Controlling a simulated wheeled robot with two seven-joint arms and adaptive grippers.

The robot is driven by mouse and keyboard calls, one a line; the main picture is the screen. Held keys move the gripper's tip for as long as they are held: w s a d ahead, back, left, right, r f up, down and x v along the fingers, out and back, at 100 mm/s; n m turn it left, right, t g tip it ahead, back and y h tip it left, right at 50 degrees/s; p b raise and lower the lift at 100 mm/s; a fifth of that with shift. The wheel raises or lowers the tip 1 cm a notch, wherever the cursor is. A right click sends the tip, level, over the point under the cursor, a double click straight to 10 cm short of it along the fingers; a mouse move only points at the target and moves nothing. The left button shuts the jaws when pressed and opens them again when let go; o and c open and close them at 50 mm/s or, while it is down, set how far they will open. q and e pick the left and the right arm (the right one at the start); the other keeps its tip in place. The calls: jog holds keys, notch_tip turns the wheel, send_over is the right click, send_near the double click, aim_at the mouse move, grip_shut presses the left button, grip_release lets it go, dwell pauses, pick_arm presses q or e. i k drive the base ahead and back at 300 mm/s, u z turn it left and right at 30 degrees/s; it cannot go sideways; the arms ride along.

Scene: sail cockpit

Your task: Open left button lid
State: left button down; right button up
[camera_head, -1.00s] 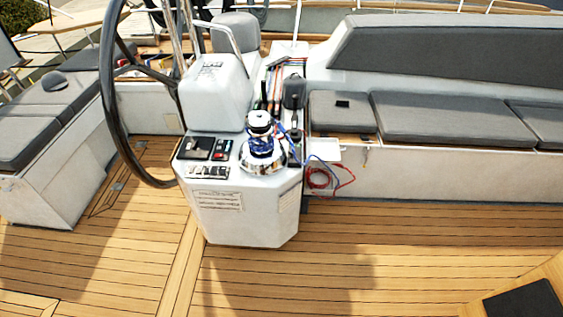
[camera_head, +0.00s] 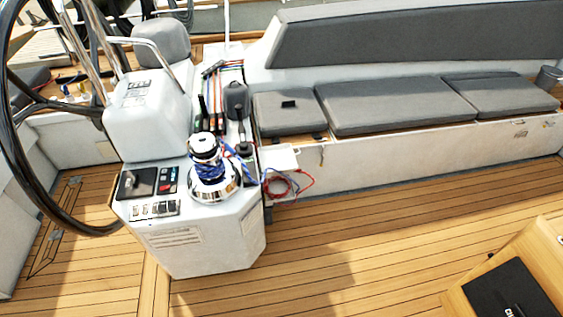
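The white helm console (camera_head: 200,240) stands left of centre in the head view. On its sloped top is a control panel with a black square unit (camera_head: 137,183) and a small panel with a red button (camera_head: 166,181) beside it. Below them is a row of small switches or buttons (camera_head: 154,209). These are too small to tell which is the left button lid or whether a lid is open. A chrome winch (camera_head: 214,186) with blue rope stands right of the panel. Neither of my grippers is in view.
A large black steering wheel (camera_head: 16,150) stands at the console's left. Grey cushioned benches (camera_head: 390,105) run along the back right. A red rope (camera_head: 282,189) hangs beside the console. A wooden piece with a black panel (camera_head: 512,290) is at lower right. The wooden deck (camera_head: 350,240) between is clear.

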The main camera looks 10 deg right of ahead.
aim_at(251, 167)
jog(key=z, duration=0.05)
jog(key=i, duration=1.1)
jog(key=u, duration=0.65)
